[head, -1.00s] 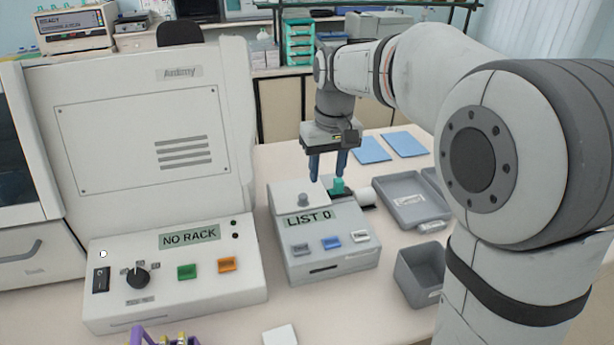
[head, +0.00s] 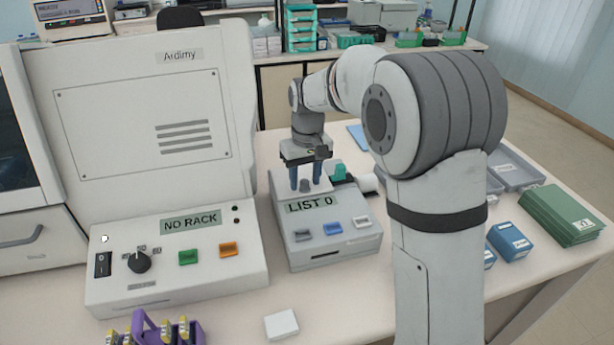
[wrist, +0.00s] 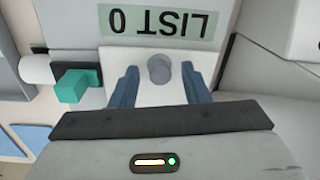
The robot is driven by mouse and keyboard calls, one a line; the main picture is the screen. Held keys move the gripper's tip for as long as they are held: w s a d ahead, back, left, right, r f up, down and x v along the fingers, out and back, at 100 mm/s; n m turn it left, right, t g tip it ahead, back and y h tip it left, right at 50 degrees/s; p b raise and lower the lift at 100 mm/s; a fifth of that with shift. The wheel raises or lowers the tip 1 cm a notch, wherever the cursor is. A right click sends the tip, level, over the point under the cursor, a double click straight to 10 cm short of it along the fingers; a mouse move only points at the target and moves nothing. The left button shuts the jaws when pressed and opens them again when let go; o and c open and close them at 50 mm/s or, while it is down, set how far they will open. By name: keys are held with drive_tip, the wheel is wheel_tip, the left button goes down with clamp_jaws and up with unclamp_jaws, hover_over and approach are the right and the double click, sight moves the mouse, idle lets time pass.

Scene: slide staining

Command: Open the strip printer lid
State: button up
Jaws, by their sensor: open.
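The strip printer (head: 325,250) is a pale grey box on the bench with a "LIST 0" display and a row of buttons. Its light top lid carries a round grey knob (wrist: 159,68), which also shows in the head view (head: 305,186). My gripper (head: 305,187) points down over the lid with its blue fingers apart. In the wrist view the two fingers (wrist: 159,84) stand on either side of the knob, with gaps between. I cannot tell how far the fingertips are above the lid. A teal block (wrist: 78,86) sits beside the lid.
The large stainer panel (head: 175,265) with a "NO RACK" display stands left of the printer. A purple rack (head: 155,330) and a white square (head: 281,324) lie in front. Green (head: 562,215) and blue boxes (head: 510,241) lie at the right.

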drive_tip(key=shift+c, duration=0.2)
clamp_jaws()
idle(0.3)
